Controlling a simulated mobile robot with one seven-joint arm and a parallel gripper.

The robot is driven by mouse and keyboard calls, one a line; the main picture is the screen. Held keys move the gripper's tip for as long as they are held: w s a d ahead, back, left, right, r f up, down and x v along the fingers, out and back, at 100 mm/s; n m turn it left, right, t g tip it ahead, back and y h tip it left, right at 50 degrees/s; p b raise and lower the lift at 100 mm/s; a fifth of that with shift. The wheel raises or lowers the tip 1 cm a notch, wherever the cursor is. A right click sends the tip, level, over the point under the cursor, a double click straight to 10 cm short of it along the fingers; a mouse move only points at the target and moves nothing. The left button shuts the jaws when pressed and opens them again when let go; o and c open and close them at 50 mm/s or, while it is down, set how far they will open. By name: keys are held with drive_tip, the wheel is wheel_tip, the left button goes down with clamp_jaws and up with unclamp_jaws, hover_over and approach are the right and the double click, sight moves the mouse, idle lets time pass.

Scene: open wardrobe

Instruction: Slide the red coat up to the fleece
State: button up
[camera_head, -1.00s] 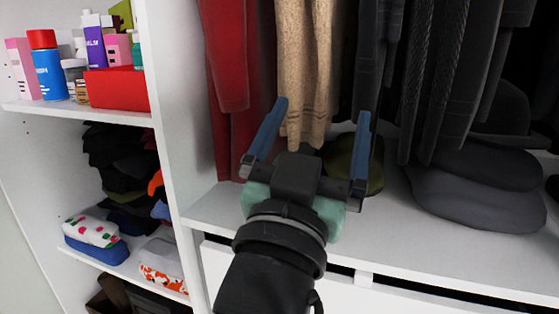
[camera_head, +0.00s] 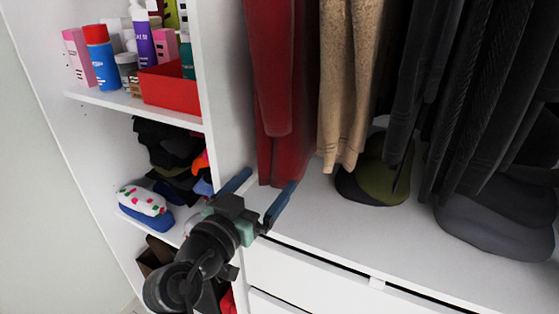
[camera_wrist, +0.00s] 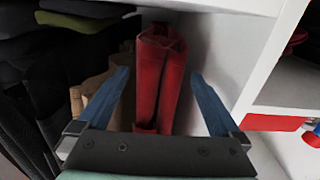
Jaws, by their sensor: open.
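The red coat (camera_head: 280,95) hangs at the left end of the hanging space, beside the white divider. The tan fleece (camera_head: 343,85) hangs just right of it, with a narrow gap between their lower parts. My gripper (camera_head: 268,177) is open near the coat's lower hem, its blue fingers pointing into the wardrobe. In the wrist view the red coat (camera_wrist: 158,80) shows between the two spread fingers, and the fleece (camera_wrist: 96,90) lies left of the left finger, partly hidden by it. I cannot tell whether the fingers reach past the coat's edge.
The white divider (camera_head: 228,100) stands close on the left, with shelves of bottles, a red box (camera_head: 170,88) and folded clothes beyond. Dark garments (camera_head: 470,90) hang right of the fleece. An olive cap (camera_head: 375,175) and dark folded items (camera_head: 495,215) lie on the wardrobe floor.

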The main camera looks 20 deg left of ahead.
drive_tip(key=w+p, duration=0.1)
drive_tip(key=w, duration=0.7)
drive_tip(key=shift+w+d, duration=0.15)
drive_tip(key=shift+d, duration=0.05)
clamp_jaws()
drive_tip(key=shift+d, duration=0.2)
drive_tip(key=shift+d+p, duration=0.7)
drive_tip(key=shift+d, duration=1.25)
unclamp_jaws()
